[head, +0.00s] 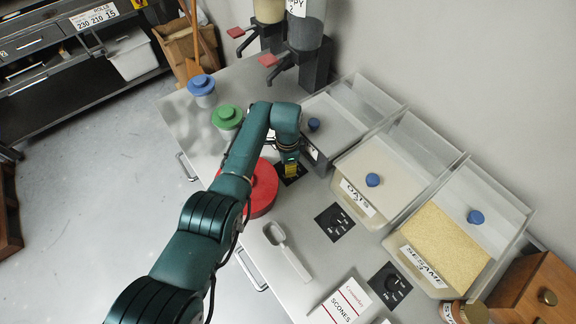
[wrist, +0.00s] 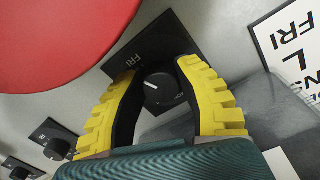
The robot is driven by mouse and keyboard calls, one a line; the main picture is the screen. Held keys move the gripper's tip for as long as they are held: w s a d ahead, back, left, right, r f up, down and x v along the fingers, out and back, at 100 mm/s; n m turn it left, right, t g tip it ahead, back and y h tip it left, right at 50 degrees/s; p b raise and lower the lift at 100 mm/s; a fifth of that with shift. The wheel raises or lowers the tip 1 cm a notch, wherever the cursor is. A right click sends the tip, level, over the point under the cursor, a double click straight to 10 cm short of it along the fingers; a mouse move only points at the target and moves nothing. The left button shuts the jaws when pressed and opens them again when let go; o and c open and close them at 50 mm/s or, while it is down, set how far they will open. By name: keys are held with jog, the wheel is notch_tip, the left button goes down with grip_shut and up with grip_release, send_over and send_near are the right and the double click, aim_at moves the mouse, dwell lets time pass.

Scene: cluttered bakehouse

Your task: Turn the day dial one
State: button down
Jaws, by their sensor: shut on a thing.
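The dial (wrist: 162,92) is a round black knob on a black plate (wrist: 165,40), with a short white pointer mark toward the left. "FRI" is printed on the plate beside it; other lettering is too small or hidden. My gripper (wrist: 157,70) has its yellow fingers on either side of this knob and is shut on it. In the head view my gripper (head: 291,168) reaches down to the same plate (head: 297,178), hiding most of it. Two similar dials, a middle one (head: 335,222) and a near one (head: 390,284), stand apart along the counter.
A red round lid (head: 262,190) is close beside my gripper. Clear bins of oats (head: 358,197) and sesame (head: 425,266) line the wall side. A scoop (head: 290,252) and a scones card (head: 343,303) lie nearer. Blue-lidded (head: 202,84) and green-lidded (head: 227,116) jars stand beyond.

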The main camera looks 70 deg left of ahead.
jog(key=shift+f, duration=0.2)
dwell(0.4)
jog(key=c, duration=0.7)
grip_release()
jog(key=shift+r, duration=0.15)
jog(key=r, duration=1.2)
jog(key=shift+a, duration=0.25)
